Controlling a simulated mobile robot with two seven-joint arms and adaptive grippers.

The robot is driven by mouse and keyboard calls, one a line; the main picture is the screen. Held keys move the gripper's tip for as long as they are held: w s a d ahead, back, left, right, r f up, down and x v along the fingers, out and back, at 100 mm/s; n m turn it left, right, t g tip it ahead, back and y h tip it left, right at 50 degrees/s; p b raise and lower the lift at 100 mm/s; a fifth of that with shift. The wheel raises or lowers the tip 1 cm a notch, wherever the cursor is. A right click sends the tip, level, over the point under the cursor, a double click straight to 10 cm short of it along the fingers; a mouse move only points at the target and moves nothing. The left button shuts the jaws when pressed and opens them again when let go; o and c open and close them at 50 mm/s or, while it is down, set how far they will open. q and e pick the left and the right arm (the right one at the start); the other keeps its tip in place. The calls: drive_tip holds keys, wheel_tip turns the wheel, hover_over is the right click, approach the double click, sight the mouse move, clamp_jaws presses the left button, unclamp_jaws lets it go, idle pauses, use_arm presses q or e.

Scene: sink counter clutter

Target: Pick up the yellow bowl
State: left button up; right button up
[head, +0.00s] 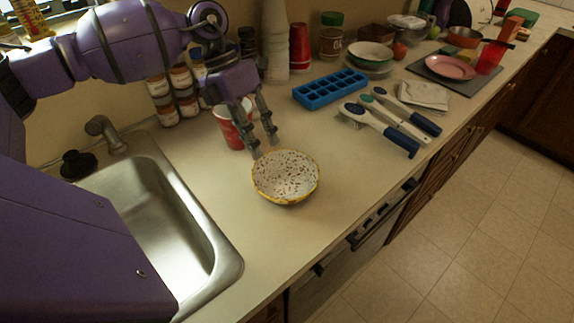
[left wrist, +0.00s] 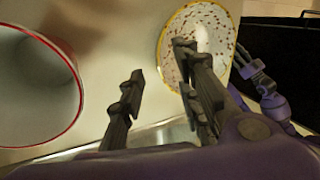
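The yellow bowl (head: 285,177) sits upright on the counter, right of the sink, with a yellow rim and a pale, brown-speckled inside. It also shows in the left wrist view (left wrist: 216,30), partly hidden by a finger. My left gripper (head: 265,148) points down just behind the bowl's far-left rim. Its fingers are apart with nothing between them; in the left wrist view (left wrist: 158,82) one finger overlaps the bowl. What looks like my right gripper (left wrist: 252,64) shows beyond the bowl in the left wrist view, too small to tell its state.
A red cup (head: 231,128) stands close beside my left gripper. The steel sink (head: 226,262) lies left of the bowl. A blue ice tray (head: 330,89) and several utensils (head: 382,129) lie at right. Counter around the bowl's front and right is clear.

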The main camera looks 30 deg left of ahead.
sight(270, 176)
use_arm(q)
drive_tip(key=shift+s+d+f, duration=0.1)
drive_tip(key=shift+d+f, duration=0.15)
drive_tip(key=shift+f, duration=0.25)
drive_tip(key=x, duration=0.2)
drive_tip(key=shift+s+d+f+p, duration=0.25)
drive_tip(key=shift+d+f+p, duration=0.05)
drive_tip(key=shift+d+p, duration=0.1)
drive_tip(key=x, duration=0.3)
drive_tip(key=shift+w+f, duration=0.1)
drive_tip(key=shift+f, duration=0.2)
clamp_jaws()
use_arm(e)
drive_tip(key=shift+s+d+r, duration=0.15)
drive_tip(key=shift+r, duration=0.45)
